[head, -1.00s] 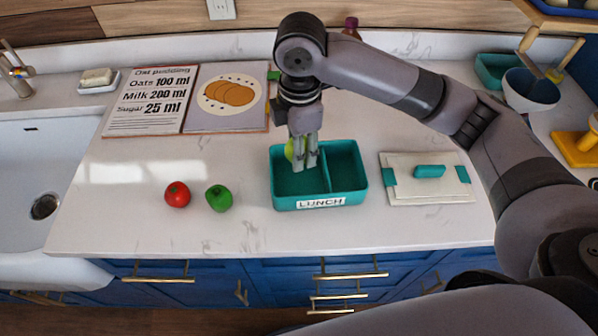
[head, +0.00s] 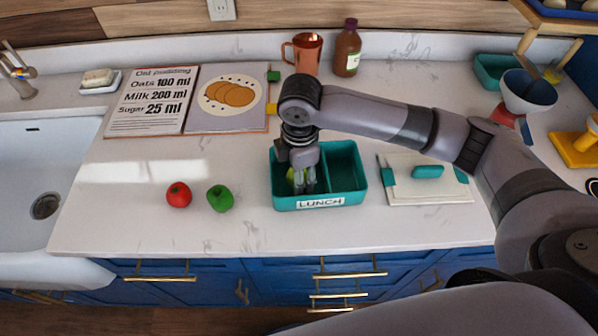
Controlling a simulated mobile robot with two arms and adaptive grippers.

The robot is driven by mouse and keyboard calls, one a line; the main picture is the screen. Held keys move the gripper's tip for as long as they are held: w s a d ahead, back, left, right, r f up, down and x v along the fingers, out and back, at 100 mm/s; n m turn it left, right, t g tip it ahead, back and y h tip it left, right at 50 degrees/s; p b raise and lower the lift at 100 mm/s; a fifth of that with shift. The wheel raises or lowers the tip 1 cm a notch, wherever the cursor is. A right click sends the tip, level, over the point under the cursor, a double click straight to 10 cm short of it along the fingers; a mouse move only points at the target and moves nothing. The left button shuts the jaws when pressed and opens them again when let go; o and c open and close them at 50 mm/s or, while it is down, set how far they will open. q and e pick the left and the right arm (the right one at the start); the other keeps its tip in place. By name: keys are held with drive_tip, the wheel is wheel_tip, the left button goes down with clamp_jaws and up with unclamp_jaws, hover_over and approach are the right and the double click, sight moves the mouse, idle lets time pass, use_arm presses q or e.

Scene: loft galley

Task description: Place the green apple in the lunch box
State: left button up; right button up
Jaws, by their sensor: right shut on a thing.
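The teal lunch box (head: 345,192) stands on the white counter, with a LUNCH label on its front and a divider between two compartments. My right gripper (head: 304,188) is shut on the green apple (head: 290,176), a yellow-green fruit mostly hidden behind the fingers. The fingers and the apple are down inside the left compartment. I cannot tell whether the apple touches the floor of the box. My left gripper is not in view.
A red tomato (head: 178,195) and a green pepper (head: 220,198) lie left of the box. A white board with a teal handle (head: 428,172) lies right of it. A recipe book (head: 165,112), a copper mug (head: 305,54) and a brown bottle (head: 347,50) are behind.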

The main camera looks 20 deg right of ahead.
drive_tip(key=o, duration=1.2)
drive_tip(key=r+b, duration=0.1)
drive_tip(key=r, duration=1.1)
drive_tip(key=shift+s+r+b, duration=0.1)
drive_tip(key=shift+s+b, duration=0.1)
drive_tip(key=shift+b, duration=0.1)
